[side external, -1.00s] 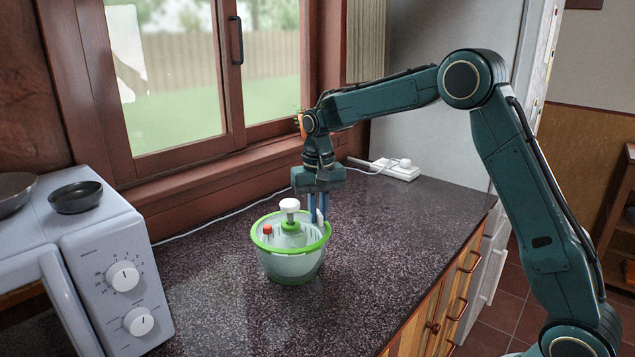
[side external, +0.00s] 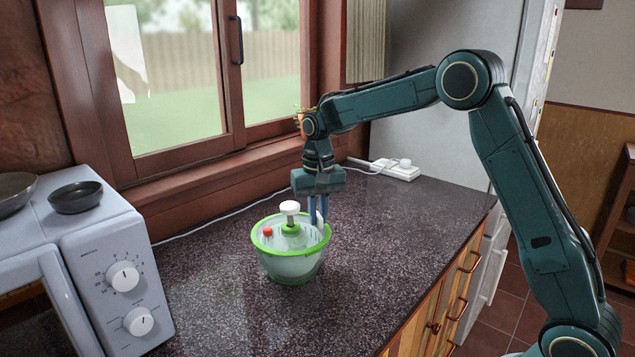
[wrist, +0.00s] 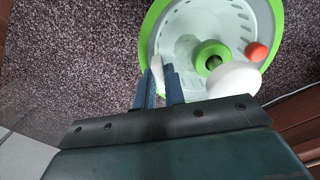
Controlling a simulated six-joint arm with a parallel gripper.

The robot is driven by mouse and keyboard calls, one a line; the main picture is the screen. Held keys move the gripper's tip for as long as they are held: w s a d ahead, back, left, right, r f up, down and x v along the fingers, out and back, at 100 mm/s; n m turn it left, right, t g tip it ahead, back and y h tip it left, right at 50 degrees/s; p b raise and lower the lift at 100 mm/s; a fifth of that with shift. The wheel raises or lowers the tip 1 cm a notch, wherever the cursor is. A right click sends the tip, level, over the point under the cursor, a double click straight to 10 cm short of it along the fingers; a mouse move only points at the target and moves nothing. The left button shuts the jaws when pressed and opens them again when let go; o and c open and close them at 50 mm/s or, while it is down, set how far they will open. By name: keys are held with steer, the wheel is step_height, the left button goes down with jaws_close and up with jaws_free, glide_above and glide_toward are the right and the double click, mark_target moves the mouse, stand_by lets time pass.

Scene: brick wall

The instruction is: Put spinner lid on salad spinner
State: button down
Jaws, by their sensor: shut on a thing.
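The salad spinner bowl (side external: 290,268) stands upright on the dark counter, with a bright green rim. The pale translucent spinner lid (side external: 278,242) lies within the bowl's rim, roughly level. It has a white knob (side external: 290,208) on a green centre and a red button (side external: 268,231); it also shows in the wrist view (wrist: 184,22). My gripper (side external: 319,222) points down at the right side of the rim. Its blue fingers are shut on a white upright piece (wrist: 157,68) at the lid's edge. Whether the lid is fully seated cannot be told.
A toaster oven (side external: 115,270) stands at the left with a small dark pan (side external: 76,197) on top. A white power strip (side external: 395,169) and cable lie by the window wall. The counter (side external: 400,230) around the bowl is clear.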

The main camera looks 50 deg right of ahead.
steer(key=shift+f, duration=0.3)
stand_by(0.5)
steer(key=c, duration=1)
jaws_free()
steer(key=shift+r, duration=0.1)
steer(key=shift+r, duration=3.45)
steer(key=shift+s, duration=0.1)
